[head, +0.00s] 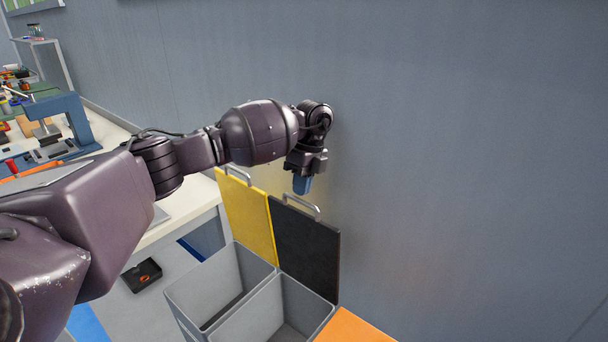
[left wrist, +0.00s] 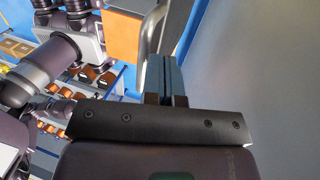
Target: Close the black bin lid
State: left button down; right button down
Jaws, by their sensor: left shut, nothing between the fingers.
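The black bin lid (head: 304,250) stands open and upright against the grey wall, with a metal handle (head: 301,207) on its top edge. Its grey bin (head: 283,312) is open below it. My left gripper (head: 302,185) points down just above the lid's top edge, close to the handle. In the left wrist view its blue fingers (left wrist: 172,78) are together with nothing between them, and a grey curved bar, likely the handle, shows beside them. I cannot tell whether they touch it. My right gripper is not seen in the head view.
A yellow lid (head: 247,212) stands open left of the black one, over another open grey bin (head: 215,288). An orange lid (head: 352,328) lies at the lower right. The wall (head: 450,150) is close behind the lids. A workbench (head: 104,150) with tools is at the left.

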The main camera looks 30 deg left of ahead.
pick_arm(q)
jog(key=shift+f, duration=0.1)
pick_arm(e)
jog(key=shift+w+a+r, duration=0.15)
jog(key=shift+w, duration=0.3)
pick_arm(q)
jog(key=shift+s, duration=0.1)
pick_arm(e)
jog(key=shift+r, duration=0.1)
